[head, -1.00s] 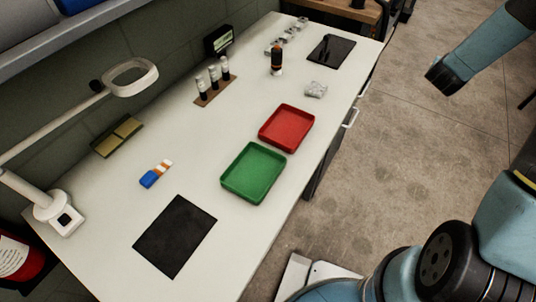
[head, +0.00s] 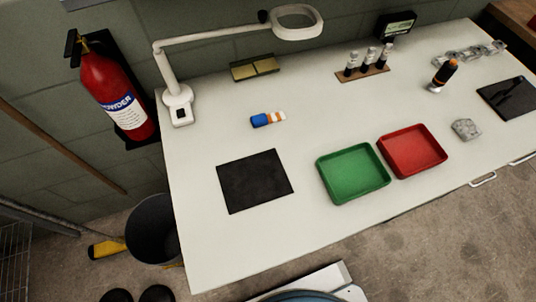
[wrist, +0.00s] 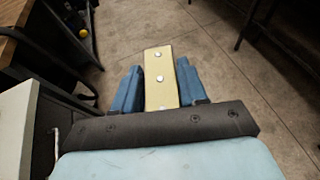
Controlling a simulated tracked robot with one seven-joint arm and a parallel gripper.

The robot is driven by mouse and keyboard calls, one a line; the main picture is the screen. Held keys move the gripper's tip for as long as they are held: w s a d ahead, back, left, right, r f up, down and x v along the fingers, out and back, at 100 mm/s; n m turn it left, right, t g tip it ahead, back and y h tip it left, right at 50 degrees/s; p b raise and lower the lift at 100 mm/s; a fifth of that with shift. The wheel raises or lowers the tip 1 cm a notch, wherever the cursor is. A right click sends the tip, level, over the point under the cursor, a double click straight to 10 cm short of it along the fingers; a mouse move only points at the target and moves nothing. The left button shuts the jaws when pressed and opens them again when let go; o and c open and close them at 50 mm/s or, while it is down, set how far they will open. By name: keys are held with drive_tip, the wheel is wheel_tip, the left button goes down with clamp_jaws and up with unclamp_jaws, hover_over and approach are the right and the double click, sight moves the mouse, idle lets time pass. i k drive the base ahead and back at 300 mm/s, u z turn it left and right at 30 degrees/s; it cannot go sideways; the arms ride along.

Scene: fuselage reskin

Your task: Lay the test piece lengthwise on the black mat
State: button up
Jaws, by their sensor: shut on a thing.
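The black mat (head: 255,181) lies flat and bare on the white bench, left of the green tray. My gripper and the strip are not in the head view now.
The bench around the mat is clear. A bin (head: 153,229) stands left of the bench.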

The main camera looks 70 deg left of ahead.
sight(253, 179)
drive_tip(key=u, duration=0.05)
drive_tip(key=k, duration=2.15)
drive_tip(key=u, duration=0.15)
drive_tip(key=i, duration=1)
drive_tip(key=u, duration=0.1)
